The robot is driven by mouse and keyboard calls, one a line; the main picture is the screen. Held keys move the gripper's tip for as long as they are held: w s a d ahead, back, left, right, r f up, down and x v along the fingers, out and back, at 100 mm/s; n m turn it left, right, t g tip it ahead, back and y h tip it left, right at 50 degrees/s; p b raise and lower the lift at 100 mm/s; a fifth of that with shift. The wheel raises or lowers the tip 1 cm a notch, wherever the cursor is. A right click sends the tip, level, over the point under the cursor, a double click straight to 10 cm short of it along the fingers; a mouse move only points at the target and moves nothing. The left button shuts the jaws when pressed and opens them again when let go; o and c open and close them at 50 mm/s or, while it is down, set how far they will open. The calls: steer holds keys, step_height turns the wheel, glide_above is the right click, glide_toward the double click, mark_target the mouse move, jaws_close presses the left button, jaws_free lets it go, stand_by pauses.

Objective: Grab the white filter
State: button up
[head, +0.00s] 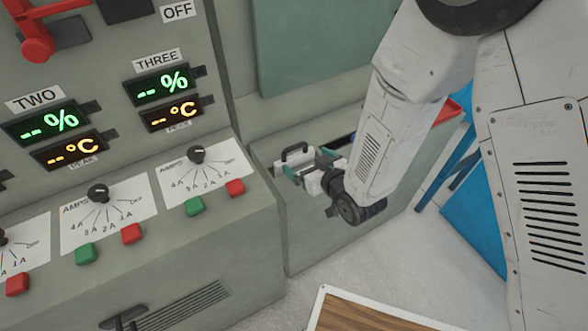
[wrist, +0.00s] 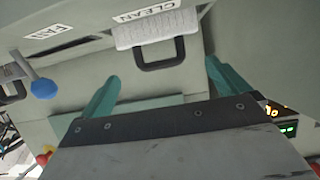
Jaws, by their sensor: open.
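The white filter (wrist: 158,27) shows in the wrist view as a pale ribbed block with a black loop handle (wrist: 158,66), just under a CLEAN label. In the wrist view my gripper (wrist: 162,78) is open, its teal fingers well apart. The handle lies between and beyond the finger lines, and I see no contact. In the head view my gripper (head: 308,166) is over the grey cabinet top at centre. A black handle (head: 295,150) shows beside the fingers there. The filter body is largely hidden by my arm in that view.
A panel with dials and buttons (head: 160,200) stands to the left in the head view. A FAN label (wrist: 47,31) and a blue-knobbed lever (wrist: 43,88) are left of the filter. A blue object (head: 470,225) and a wood-topped surface (head: 360,315) lie to the right and front.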

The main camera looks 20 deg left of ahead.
glide_above(299, 167)
step_height(299, 167, down, 2)
steer(key=shift+f, duration=0.1)
steer(key=c, duration=1.3)
steer(key=shift+c, duration=0.2)
